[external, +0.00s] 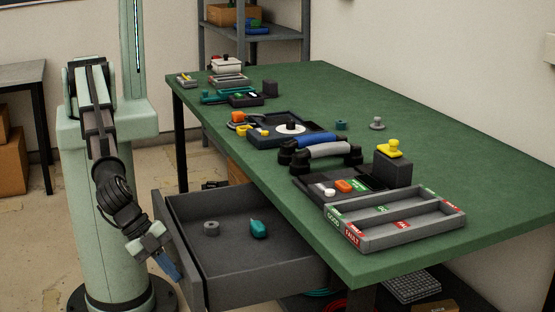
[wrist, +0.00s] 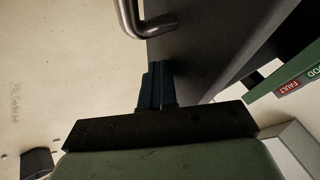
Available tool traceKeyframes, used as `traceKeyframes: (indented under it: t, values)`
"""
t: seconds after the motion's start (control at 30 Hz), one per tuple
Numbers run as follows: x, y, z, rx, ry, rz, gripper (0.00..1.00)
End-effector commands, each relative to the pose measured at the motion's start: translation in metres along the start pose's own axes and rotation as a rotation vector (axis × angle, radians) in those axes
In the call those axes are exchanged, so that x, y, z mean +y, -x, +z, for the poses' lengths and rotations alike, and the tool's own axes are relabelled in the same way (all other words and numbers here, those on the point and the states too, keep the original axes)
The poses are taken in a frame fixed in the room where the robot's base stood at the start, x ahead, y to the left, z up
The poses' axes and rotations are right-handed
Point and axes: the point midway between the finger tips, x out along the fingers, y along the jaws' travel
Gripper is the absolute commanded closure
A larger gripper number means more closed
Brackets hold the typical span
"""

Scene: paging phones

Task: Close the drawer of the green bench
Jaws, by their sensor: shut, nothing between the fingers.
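The green bench (external: 440,130) stands at the right in the external view. Its dark grey drawer (external: 240,262) is pulled well out below the bench top, towards the left. My gripper (external: 172,270) is on the outer side of the drawer front, low and near it; its blue fingers are together with nothing between them. In the wrist view the shut fingertips (wrist: 157,75) lie over the drawer front panel (wrist: 195,50), beside the bent metal handle (wrist: 146,25). I cannot tell whether the fingers touch the panel.
In the drawer lie a grey round part (external: 211,228) and a teal part (external: 258,229). Phone handsets (external: 328,151), a divided tray (external: 395,217) and a yellow-knobbed block (external: 391,165) stand on the bench.

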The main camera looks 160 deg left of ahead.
Motion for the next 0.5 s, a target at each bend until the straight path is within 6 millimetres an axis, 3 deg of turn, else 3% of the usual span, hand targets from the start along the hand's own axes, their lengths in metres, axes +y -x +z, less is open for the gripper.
traceKeyframes:
  t: [0.27, 0.5]
  values:
    - [-0.052, -0.028, 0.0, -0.002, 0.004, -0.004, 1.0]
    - [-0.111, -0.059, 0.0, -0.002, 0.005, -0.004, 1.0]
